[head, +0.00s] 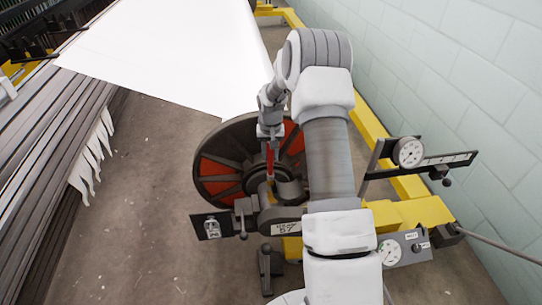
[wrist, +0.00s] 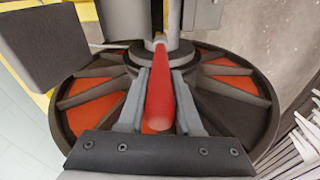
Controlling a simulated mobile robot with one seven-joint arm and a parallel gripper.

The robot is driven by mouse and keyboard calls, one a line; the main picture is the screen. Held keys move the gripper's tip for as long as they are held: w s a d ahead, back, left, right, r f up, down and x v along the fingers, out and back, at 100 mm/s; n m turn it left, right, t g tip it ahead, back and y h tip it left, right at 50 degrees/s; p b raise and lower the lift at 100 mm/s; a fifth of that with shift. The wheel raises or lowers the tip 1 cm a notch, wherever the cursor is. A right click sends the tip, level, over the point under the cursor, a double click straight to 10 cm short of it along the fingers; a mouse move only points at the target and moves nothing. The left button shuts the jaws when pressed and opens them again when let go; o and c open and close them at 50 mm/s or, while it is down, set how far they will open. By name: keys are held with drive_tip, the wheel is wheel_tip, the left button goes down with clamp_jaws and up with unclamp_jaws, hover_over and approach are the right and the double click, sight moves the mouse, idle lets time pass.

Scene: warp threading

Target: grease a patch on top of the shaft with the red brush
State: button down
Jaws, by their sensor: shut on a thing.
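My gripper (head: 270,143) points down in front of the red and black wheel, shut on the red brush (head: 270,162). In the wrist view the brush (wrist: 160,100) lies between the two grey fingers, its far end toward the metal parts at the wheel's hub. The grey shaft (head: 289,188) shows at the wheel's hub, just right of the brush's lower end. The brush's tip is small and partly lost against the grey metal; I cannot tell whether it touches the shaft.
The spoked wheel (head: 219,167) stands behind the gripper, below a white sheet (head: 180,55). A yellow frame (head: 415,212) carries dial gauges (head: 409,152) on the right, by a pale block wall (head: 480,70). A small dark plate (head: 211,226) sticks out left. Floor at left is clear.

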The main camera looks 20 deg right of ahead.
drive_tip(key=shift+r+p, duration=1.4)
drive_tip(key=shift+r, duration=1.15)
